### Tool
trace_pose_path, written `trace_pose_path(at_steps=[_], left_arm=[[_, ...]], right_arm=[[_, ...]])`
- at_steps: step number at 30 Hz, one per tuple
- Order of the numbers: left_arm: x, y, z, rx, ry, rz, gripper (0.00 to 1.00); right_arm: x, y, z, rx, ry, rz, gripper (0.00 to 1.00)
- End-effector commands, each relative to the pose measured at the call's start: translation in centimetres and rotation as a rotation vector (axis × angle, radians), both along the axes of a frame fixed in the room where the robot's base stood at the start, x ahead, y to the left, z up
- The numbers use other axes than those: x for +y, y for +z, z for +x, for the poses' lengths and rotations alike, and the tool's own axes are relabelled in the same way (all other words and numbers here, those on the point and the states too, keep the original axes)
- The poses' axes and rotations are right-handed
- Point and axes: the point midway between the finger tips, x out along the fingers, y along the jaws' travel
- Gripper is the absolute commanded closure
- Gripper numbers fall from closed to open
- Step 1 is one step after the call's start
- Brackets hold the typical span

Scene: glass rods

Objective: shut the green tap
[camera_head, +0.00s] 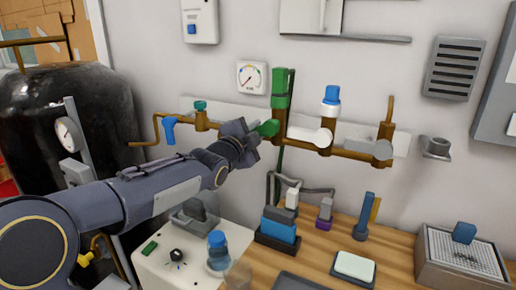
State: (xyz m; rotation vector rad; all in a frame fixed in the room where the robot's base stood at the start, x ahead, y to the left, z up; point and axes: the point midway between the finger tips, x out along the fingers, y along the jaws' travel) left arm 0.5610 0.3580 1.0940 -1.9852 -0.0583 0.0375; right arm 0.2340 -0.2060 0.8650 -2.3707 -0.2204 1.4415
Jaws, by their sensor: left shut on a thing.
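The green tap (268,128) is on the brown pipework along the wall. Its short green lever points left, across the pipe line, toward my arm. A taller green upright part (281,92) rises just above it. My left gripper (254,138) reaches in from the left, shut on the end of the green lever. The fingers hide part of the lever and the pipe behind. My right gripper is not in view.
A blue tap (168,130) is left of my gripper, and a white tap (308,135) is close on the right. A gauge (252,78) hangs above. Below, a wooden bench (395,250) bears several small items. A large black tank (95,100) stands at left.

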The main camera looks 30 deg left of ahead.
Motion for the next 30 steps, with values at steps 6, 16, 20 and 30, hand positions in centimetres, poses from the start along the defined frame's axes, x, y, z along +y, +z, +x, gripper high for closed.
trace_pose_path(at_steps=[6,16,20,30], left_arm=[[0.2,0.6,0.0,0.008,0.000,0.184,1.00],[0.2,1.5,0.0,0.020,0.000,0.367,1.00],[0.2,1.8,0.0,0.022,0.000,0.404,1.00],[0.2,1.9,0.0,0.024,-0.001,0.434,1.00]], right_arm=[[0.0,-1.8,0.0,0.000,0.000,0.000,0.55],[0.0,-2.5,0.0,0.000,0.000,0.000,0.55],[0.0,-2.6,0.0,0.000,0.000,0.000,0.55],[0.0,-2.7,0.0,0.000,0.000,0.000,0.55]])
